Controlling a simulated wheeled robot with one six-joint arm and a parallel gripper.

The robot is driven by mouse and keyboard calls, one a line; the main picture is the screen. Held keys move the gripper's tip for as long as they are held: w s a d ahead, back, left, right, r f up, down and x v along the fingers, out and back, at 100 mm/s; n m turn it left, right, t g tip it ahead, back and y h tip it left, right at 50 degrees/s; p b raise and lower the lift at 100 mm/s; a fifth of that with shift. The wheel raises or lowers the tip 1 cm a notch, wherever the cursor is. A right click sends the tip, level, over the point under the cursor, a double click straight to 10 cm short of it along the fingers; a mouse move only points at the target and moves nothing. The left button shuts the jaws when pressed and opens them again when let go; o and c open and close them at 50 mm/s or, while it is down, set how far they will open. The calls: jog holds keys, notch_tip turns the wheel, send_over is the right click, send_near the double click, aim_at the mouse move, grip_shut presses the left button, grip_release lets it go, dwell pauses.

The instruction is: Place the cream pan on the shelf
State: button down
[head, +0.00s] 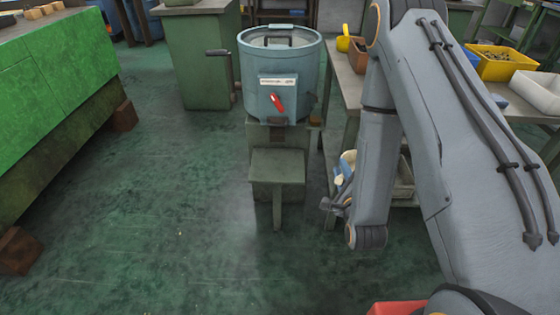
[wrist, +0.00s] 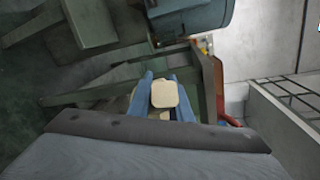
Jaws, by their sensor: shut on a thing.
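The cream pan (wrist: 164,94) is a small, pale, rounded square between the blue fingers of my gripper in the wrist view. In the head view, a bit of the pan (head: 349,156) shows beside my gripper (head: 341,175), just left of my forearm. My gripper is shut on the pan, low beside the workbench (head: 342,75) on the right. A low shelf (head: 402,202) under that bench is mostly hidden by my arm, and a greyish bin (head: 404,180) shows there. I cannot tell whether the pan touches anything else.
A blue-grey round machine (head: 281,75) on a green pedestal stands left of my gripper, with a small step-like stand (head: 277,167) in front. A yellow bin (head: 500,63) and a white bin (head: 540,90) sit on the right. Green floor (head: 150,220) is open on the left.

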jog(key=w+a+f+n+y+b, duration=0.35)
jog(key=w+a+f+b, duration=0.2)
jog(key=b, duration=0.55)
jog(key=n+g+y+b, duration=0.4)
jog(key=y+b, duration=0.2)
jog(key=b, duration=1.4)
send_over(271, 175)
notch_tip(271, 175, down, 8)
jog(key=shift+a+r, duration=0.1)
jog(key=shift+f+b, duration=1)
jog(key=shift+f, duration=0.8)
jog(key=shift+s+r, duration=0.1)
jog(key=shift+r, duration=0.05)
jog(key=c, duration=1.6)
grip_release()
